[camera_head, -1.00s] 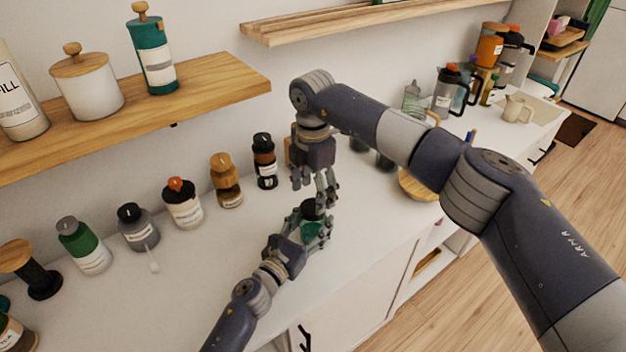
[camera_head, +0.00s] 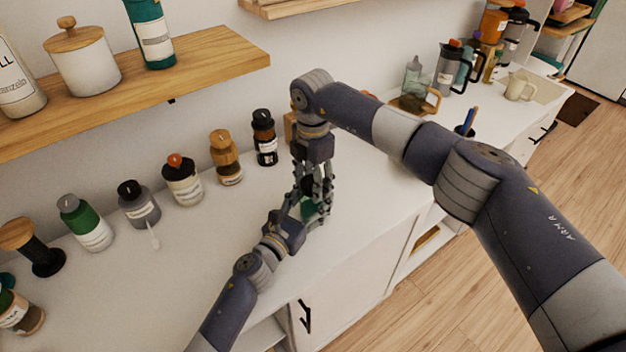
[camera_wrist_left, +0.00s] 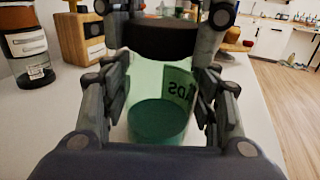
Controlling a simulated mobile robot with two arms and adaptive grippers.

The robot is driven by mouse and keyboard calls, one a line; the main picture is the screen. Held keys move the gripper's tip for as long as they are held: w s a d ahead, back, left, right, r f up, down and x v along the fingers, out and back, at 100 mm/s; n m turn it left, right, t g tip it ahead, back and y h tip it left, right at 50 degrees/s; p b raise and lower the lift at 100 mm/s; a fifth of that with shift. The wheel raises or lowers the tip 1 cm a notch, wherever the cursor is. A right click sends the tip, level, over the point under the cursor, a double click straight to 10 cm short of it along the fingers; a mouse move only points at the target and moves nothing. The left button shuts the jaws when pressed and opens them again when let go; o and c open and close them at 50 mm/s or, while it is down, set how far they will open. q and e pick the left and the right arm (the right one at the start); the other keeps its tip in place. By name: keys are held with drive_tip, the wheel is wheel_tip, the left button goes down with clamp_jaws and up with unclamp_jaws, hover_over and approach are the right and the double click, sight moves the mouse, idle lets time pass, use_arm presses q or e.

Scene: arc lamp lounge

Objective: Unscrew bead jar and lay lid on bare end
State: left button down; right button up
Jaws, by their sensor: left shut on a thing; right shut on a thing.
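The bead jar (camera_head: 308,208) is clear green glass with a dark green fill low inside and a dark label; it stands upright at the counter's front. In the left wrist view the jar (camera_wrist_left: 150,78) sits between my left gripper's fingers. My left gripper (camera_head: 302,214) is shut on the jar body. The black lid (camera_wrist_left: 162,38) is at the top of the jar; I cannot tell whether it is loose. My right gripper (camera_head: 314,188) points down from above, shut on the lid, its fingers hiding much of it in the head view.
The white counter (camera_head: 215,235) has bare room left of the jar. Several jars, among them an orange-brown one (camera_head: 226,165), stand along the wall. A wooden block (camera_wrist_left: 78,38) is behind the jar. A pen cup (camera_head: 466,129) and glass pitchers stand right. A wooden shelf (camera_head: 215,62) hangs above.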

use_arm(q)
drive_tip(key=shift+f, duration=0.1)
use_arm(e)
drive_tip(key=n, duration=0.9)
drive_tip(key=shift+n, duration=0.3)
drive_tip(key=n, duration=0.8)
drive_tip(key=shift+n, duration=0.3)
drive_tip(key=n, duration=1.3)
drive_tip(key=shift+r+n, duration=0.1)
drive_tip(key=shift+n, duration=0.2)
drive_tip(key=n, duration=0.4)
